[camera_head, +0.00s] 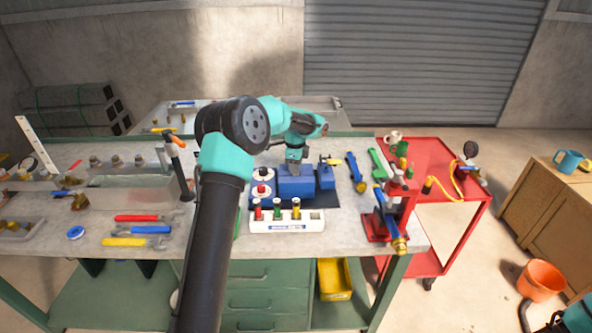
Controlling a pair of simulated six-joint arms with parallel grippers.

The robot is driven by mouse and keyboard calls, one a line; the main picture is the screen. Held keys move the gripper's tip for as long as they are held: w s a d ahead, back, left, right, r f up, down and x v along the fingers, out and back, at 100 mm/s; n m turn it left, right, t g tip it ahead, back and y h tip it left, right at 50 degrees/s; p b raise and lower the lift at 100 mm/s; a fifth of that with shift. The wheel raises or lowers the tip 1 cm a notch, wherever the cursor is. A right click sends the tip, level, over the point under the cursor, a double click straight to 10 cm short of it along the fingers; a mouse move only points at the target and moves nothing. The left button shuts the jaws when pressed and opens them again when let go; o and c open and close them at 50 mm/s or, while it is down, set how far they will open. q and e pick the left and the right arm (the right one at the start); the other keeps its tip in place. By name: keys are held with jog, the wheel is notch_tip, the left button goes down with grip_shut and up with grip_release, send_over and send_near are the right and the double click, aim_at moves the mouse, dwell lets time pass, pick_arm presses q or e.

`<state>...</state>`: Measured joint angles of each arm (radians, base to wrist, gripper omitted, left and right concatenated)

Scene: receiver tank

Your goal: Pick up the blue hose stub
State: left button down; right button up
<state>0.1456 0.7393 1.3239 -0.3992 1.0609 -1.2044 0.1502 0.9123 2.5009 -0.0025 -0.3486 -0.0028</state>
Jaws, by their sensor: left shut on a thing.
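My left gripper (294,166) is shut just above the blue receiver tank (296,188), at the middle of the grey workbench. The thing in its jaws is small and mostly hidden by the fingers. It is hard to tell apart from the blue tank behind it, and I take it to be the blue hose stub. A white rack (287,226) in front of the tank holds red (257,211), green (277,209) and yellow (296,209) stubs, and its rightmost slot looks empty. My right gripper is not in view.
A red vise (392,208) stands on the bench's right end. Blue (356,171) and green (377,164) tools lie behind it. A red cart (440,170) stands to the right.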

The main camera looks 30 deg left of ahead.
pick_arm(q)
jog(key=shift+r, duration=0.15)
notch_tip(320, 180, up, 10)
jog(key=shift+f, duration=0.1)
dwell(0.4)
